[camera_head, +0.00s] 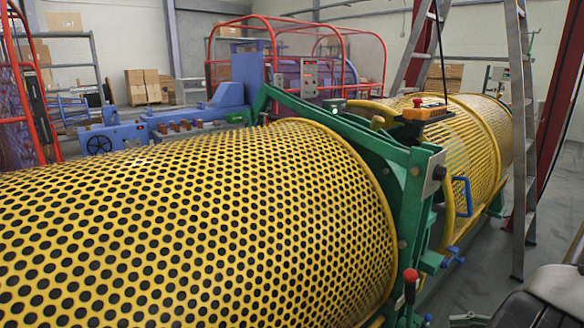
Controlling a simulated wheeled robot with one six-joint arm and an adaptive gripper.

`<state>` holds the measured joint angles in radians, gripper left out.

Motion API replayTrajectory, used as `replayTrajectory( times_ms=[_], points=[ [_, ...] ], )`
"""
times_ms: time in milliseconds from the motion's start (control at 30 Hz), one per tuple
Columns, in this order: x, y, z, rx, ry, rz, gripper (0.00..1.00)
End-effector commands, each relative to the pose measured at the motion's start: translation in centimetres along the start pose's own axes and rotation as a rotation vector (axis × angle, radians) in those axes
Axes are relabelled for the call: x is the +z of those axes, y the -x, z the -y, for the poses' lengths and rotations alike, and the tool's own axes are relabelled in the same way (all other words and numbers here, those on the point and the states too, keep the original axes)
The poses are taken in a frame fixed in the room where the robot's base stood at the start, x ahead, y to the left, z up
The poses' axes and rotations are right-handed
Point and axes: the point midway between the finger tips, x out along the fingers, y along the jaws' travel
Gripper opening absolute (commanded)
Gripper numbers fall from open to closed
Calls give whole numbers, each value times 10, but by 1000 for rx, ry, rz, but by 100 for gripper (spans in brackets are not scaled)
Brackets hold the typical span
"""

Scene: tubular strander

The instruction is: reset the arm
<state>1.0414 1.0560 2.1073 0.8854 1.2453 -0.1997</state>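My gripper is not in view. A grey and black rounded shape at the lower right edge looks like part of my own body, but I cannot tell which part. It is cut off by the frame, and no fingertips show. The rest of my arm is hidden or out of frame.
A yellow perforated cylindrical guard (200,220) fills the left and front. A green frame (412,205) with a red-knobbed lever (410,276) stands at its right end. A second yellow guard (480,140) lies behind. A grey stepladder (521,130) stands right. Some floor (485,270) is clear.

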Motion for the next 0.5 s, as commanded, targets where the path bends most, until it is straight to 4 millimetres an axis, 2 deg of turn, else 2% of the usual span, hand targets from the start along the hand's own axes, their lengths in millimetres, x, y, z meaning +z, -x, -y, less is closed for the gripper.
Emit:
replayTrajectory(
  times_ms=[267, 500],
  points=[
    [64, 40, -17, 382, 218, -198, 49],
    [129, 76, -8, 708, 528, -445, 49]
  ],
)
